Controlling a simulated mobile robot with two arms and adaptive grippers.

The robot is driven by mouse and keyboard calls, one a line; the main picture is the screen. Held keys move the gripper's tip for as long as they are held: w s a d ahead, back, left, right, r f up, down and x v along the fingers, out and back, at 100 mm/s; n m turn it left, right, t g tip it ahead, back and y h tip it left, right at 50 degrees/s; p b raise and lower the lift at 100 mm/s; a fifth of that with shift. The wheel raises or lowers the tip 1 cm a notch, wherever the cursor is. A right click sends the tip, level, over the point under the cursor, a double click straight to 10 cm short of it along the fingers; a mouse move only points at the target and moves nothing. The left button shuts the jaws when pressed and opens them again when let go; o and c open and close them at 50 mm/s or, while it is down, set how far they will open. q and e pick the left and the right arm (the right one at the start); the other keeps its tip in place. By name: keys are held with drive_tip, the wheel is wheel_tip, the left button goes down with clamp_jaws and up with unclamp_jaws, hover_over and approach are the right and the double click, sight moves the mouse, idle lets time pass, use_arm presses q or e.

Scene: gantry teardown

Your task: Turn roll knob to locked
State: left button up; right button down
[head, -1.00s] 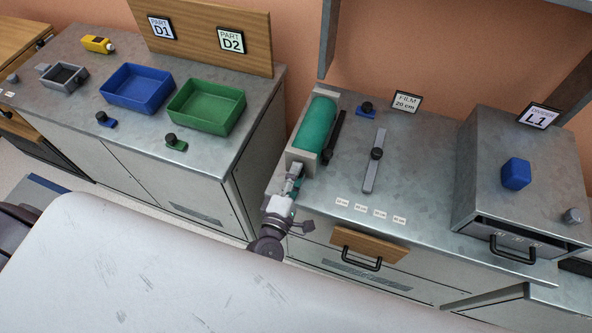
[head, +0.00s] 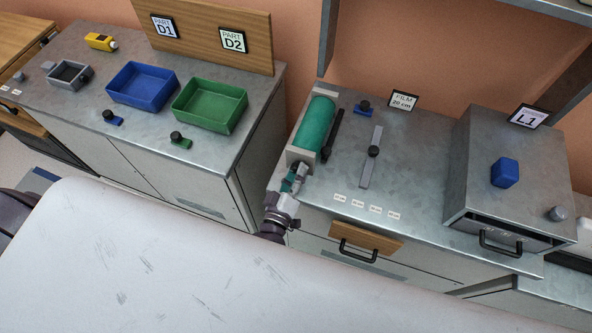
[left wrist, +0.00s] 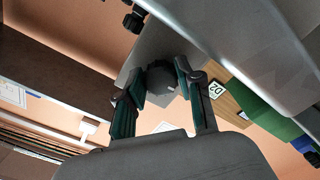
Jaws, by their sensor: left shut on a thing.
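The green film roll (head: 317,122) lies in a pale holder at the left side of the middle bench. My left gripper (head: 297,178) is at the near end of this holder, low over the bench's front left edge. In the left wrist view, the dark round roll knob (left wrist: 161,78) sits between the two fingers of my left gripper (left wrist: 164,92), which is shut on it. In the head view the gripper hides the knob, and I cannot read its lock position. My right gripper is in neither view.
A black bar (head: 333,134) lies beside the roll. A grey slider strip with a black knob (head: 373,151) is further right. A drawer with a wooden front (head: 353,234) is below. The grey L1 box (head: 468,167) stands at the right. Green (head: 209,107) and blue bins are on the left bench.

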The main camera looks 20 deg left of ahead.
use_arm(q)
drive_tip(key=shift+f+m, duration=0.15)
drive_tip(key=shift+m, duration=0.45)
drive_tip(key=o, duration=1.2)
drive_tip(key=shift+c, duration=0.2)
drive_tip(key=shift+s, duration=0.1)
drive_tip(key=s, duration=1.2)
drive_tip(key=shift+a, duration=0.2)
drive_tip(key=shift+w, duration=0.1)
